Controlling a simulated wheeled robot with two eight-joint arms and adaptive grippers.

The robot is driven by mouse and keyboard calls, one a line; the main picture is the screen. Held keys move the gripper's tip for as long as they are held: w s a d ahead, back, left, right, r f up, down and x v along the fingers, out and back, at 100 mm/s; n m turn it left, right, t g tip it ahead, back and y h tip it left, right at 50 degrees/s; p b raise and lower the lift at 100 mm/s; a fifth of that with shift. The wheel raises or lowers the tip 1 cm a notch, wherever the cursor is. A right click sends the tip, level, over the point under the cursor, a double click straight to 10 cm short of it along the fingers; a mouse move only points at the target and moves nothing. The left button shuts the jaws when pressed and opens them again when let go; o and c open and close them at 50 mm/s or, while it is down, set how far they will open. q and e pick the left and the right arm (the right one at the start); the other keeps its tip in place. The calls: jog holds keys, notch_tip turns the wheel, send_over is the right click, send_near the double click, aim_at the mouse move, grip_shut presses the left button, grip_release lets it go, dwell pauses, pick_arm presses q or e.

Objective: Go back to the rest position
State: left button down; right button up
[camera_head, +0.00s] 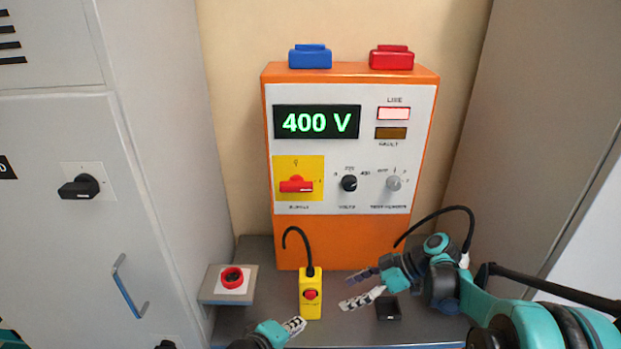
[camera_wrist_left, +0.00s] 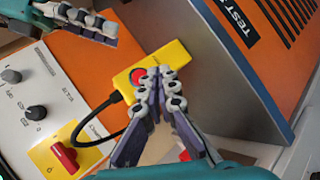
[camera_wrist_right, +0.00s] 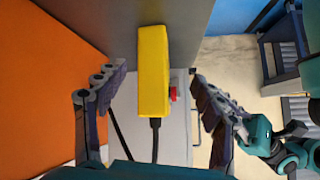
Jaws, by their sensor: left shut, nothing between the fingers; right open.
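My left gripper (camera_head: 296,326) is low in the head view, just in front and left of a yellow pendant box (camera_head: 311,303) with a red button. In the left wrist view its fingers (camera_wrist_left: 160,78) are together and empty, seen against the pendant. My right gripper (camera_head: 354,289) is open, to the right of the pendant, its fingers pointing left. In the right wrist view the yellow box (camera_wrist_right: 153,72) appears between the spread fingers (camera_wrist_right: 157,80), which do not visibly touch it. The pendant's black cable curls upward.
An orange test unit (camera_head: 349,240) reads 400 V, with a red switch (camera_head: 296,185), knobs, and blue (camera_head: 310,57) and red (camera_head: 391,58) blocks on top. A red button box (camera_head: 233,279) is left of the pendant. Grey cabinets (camera_head: 60,220) flank the sides. A black block (camera_head: 388,307) lies near my right gripper.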

pick_arm(q)
jog(key=s+a+m+g+y, duration=0.1)
jog(key=s+a+m+y, duration=0.1)
jog(key=s+a+m, duration=0.2)
jog(key=s+a+r+m+g+y, duration=0.1)
jog(key=s+a+m+y, duration=0.2)
jog(key=a+m, duration=0.3)
jog(key=shift+s+a, duration=0.45)
jog(key=shift+a, duration=1.9)
pick_arm(e)
jog(key=s+d+r+m+t+h, duration=0.1)
jog(key=s+d+m+t+h, duration=0.2)
jog(key=s+m+h, duration=0.2)
jog(key=s+d+r+m+t+h, duration=0.1)
jog(key=s+d+m+t+h, duration=0.2)
jog(key=s+m, duration=0.5)
jog(key=shift+s+d+r+m+h, duration=0.5)
jog(key=shift+s+h, duration=0.5)
jog(key=shift+s, duration=1.65)
pick_arm(q)
jog(key=shift+r, duration=0.1)
pick_arm(e)
jog(key=shift+d+f, duration=0.15)
jog(key=shift+c, duration=0.3)
